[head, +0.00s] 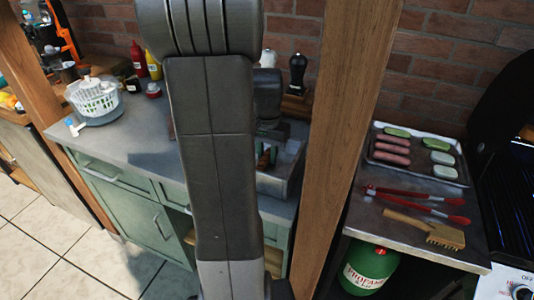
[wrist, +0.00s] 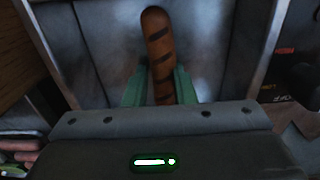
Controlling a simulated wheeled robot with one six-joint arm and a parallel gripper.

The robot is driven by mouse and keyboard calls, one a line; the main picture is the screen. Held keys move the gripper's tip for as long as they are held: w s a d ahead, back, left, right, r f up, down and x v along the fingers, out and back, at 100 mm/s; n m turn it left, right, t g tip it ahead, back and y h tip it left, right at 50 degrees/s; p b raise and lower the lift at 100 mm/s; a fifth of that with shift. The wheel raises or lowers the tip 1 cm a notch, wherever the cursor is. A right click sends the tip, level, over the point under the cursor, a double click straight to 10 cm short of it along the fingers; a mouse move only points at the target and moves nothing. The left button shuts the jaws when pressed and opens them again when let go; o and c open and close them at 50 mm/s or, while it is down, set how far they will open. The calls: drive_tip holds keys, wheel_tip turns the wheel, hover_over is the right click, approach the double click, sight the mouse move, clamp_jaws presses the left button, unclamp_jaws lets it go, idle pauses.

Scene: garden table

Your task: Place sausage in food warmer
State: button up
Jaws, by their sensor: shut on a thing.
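The sausage (wrist: 157,35) is brown with dark grill marks. In the wrist view it sits between the two green fingers of my gripper (wrist: 161,84), which are shut on it. Its far end sticks out past the fingertips. Beneath it is the grey metal inside of the food warmer (wrist: 215,45). In the head view the food warmer (head: 283,187) is a metal box on the counter, partly hidden behind my arm. The sausage (head: 264,159) shows there as a small brown piece at the warmer. I cannot tell whether it touches the warmer's bottom.
A wooden post (head: 345,130) stands just right of the warmer. Further right are a tray (head: 415,172) of raw food, red tongs (head: 415,198) and a brush (head: 428,229).

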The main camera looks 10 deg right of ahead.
sight(267, 156)
drive_tip(key=shift+f, duration=0.15)
drive_tip(key=o, duration=1)
wheel_tip(267, 156, up, 12)
drive_tip(key=shift+r+p, duration=0.2)
drive_tip(key=shift+p, duration=0.1)
